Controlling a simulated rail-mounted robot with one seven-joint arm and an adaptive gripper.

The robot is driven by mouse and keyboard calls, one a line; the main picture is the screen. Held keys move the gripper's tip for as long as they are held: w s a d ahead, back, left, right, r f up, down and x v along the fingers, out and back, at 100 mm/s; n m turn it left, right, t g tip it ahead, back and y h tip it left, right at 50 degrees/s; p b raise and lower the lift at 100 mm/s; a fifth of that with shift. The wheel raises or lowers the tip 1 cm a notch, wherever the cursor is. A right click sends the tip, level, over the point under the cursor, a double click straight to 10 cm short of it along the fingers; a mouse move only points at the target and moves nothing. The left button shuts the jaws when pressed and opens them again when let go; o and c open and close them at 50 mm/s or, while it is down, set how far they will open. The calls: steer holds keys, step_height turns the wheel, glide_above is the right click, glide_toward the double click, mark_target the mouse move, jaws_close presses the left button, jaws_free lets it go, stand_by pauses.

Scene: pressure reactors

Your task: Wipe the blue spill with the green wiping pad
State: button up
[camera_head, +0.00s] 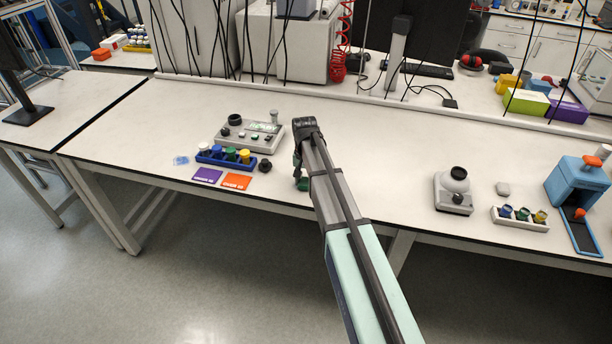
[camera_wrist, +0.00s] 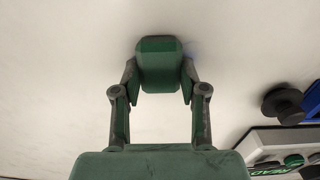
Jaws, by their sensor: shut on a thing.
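My gripper (camera_wrist: 159,82) is shut on the green wiping pad (camera_wrist: 158,62), holding it between both fingertips just over or on the white bench top; contact is not clear. In the head view, my gripper (camera_head: 301,176) is right of the instrument panel, with the green pad (camera_head: 303,185) at its lower end, partly hidden by the arm. A faint bluish tint, possibly the blue spill (camera_wrist: 193,48), shows beside the pad in the wrist view. In the head view, no spill is clear near the gripper.
Bench right of the gripper is clear up to a grey device (camera_head: 454,192).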

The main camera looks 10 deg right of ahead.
mark_target(300, 186)
steer(key=shift+s+a, duration=0.3)
steer(key=shift+s, duration=0.3)
steer(key=shift+s+a, duration=0.25)
steer(key=shift+s, duration=0.35)
steer(key=shift+s+a, duration=0.15)
steer(key=shift+w+a, duration=0.2)
steer(key=shift+a, duration=0.05)
steer(key=shift+w, duration=0.65)
steer(key=shift+w+d, duration=0.45)
steer(key=shift+w, duration=0.15)
steer(key=shift+w+d, duration=0.35)
steer(key=shift+w, duration=0.3)
steer(key=shift+w+d, duration=0.35)
steer(key=shift+w, duration=0.35)
steer(key=shift+w+d, duration=0.35)
steer(key=shift+w, duration=0.3)
steer(key=shift+s+a, duration=0.55)
steer(key=shift+s, duration=0.55)
steer(key=shift+s+a, duration=0.5)
steer(key=shift+s, duration=0.55)
steer(key=shift+s+a, duration=0.55)
steer(key=shift+s, duration=0.55)
steer(key=shift+w+r+p, duration=0.1)
steer(key=shift+r+p, duration=0.2)
steer(key=shift+p, duration=0.3)
steer(key=shift+r+p, duration=1.7)
steer(key=shift+r, duration=2.05)
